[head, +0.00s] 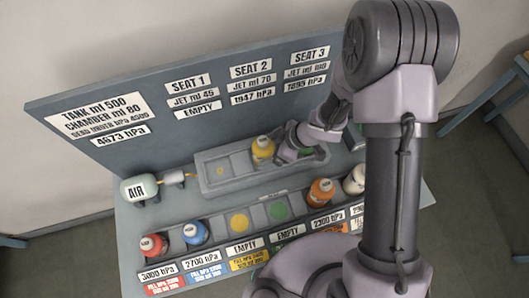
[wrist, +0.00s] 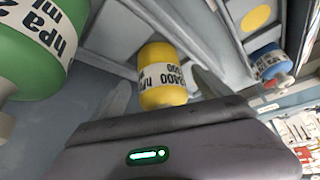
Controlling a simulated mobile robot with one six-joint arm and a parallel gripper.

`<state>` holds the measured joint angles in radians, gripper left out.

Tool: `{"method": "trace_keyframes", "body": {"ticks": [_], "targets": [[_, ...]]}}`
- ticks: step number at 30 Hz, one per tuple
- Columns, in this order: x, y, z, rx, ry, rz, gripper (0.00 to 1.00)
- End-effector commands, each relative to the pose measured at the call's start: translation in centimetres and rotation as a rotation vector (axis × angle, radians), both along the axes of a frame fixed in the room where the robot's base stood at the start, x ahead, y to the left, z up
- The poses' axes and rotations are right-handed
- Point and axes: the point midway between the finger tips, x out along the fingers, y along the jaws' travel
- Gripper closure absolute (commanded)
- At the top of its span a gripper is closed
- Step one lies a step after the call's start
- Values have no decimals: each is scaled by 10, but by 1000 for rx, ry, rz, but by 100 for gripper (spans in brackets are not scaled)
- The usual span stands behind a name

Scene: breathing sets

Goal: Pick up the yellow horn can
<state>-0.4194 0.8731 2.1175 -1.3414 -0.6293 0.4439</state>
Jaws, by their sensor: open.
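The yellow horn can (head: 262,149) stands in the middle seat of the grey raised tray, below the SEAT 2 sign. In the wrist view the yellow can (wrist: 162,94) has a white label with dark print. My gripper (head: 283,152) is low over the tray, just right of the can in the head view. In the wrist view my gripper (wrist: 163,88) is open, with one finger on each side of the can in the picture. I cannot tell whether either finger touches it. The gripper partly covers the can's lower end in the wrist view.
A green can (wrist: 35,48) is close beside my gripper, mostly hidden in the head view. The front rack holds red (head: 153,246), blue (head: 195,232), orange (head: 321,191) and white (head: 354,181) cans. Its yellow (head: 239,222) and green (head: 279,210) spots are empty. A sign board (head: 110,125) stands behind.

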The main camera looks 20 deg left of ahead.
Motion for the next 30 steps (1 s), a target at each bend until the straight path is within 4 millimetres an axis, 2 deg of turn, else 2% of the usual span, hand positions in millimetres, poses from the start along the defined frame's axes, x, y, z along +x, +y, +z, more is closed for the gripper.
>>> {"method": "trace_keyframes", "body": {"ticks": [1,4,11,22,23,30], "targets": [[-2,6,-12,-1,0,3,12],[-3,13,-21,-1,0,1,12],[-2,14,-21,-1,-1,-1,12],[-2,14,-21,-1,-1,-1,85],[-2,14,-21,-1,-1,-1,89],[-2,15,-15,0,-2,0,89]]}}
